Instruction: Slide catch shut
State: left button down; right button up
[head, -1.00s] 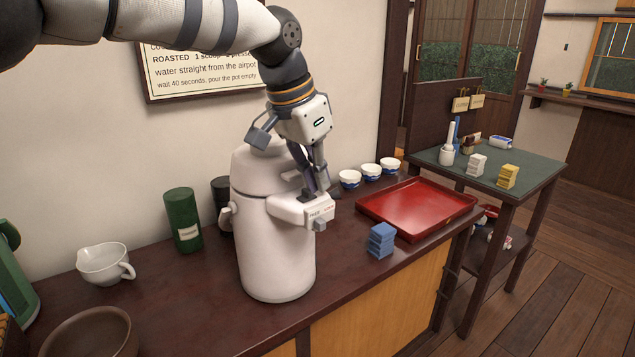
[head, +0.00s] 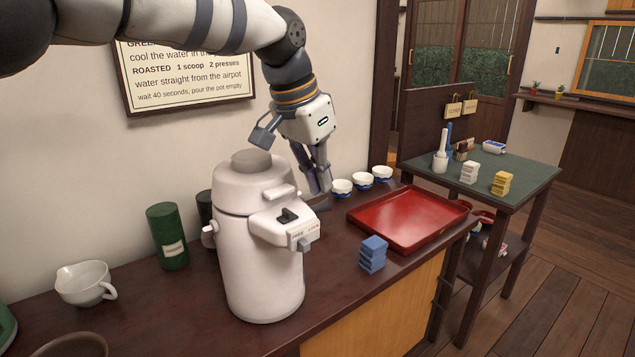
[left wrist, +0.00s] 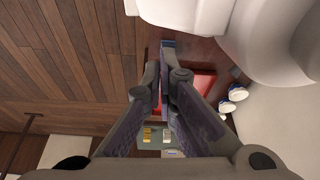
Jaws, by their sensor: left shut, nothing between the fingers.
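The white airpot (head: 258,270) stands upright on the dark counter. On top of its spout head is a small black catch (head: 287,215), with a label (head: 304,236) on the front edge below that seems to read FREE and LOCK. I cannot tell for sure which end the catch sits at. My left gripper (head: 323,187) is shut and empty, above and right of the spout head, apart from the catch. In the left wrist view its closed fingers (left wrist: 167,62) point past the white airpot body (left wrist: 265,35). My right gripper is not in view.
A red tray (head: 462,207), blue stacked blocks (head: 373,254) and white-blue cups (head: 342,188) lie right of the airpot. A green canister (head: 167,237) and white pitcher (head: 85,284) stand left. A green-topped side table (head: 525,172) is at the right. A sign (head: 185,85) hangs behind.

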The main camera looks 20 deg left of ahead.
aim_at(304, 214)
pick_arm(q)
jog(key=s+v, duration=0.1)
jog(key=v, duration=0.8)
jog(key=shift+s+a+f, duration=0.2)
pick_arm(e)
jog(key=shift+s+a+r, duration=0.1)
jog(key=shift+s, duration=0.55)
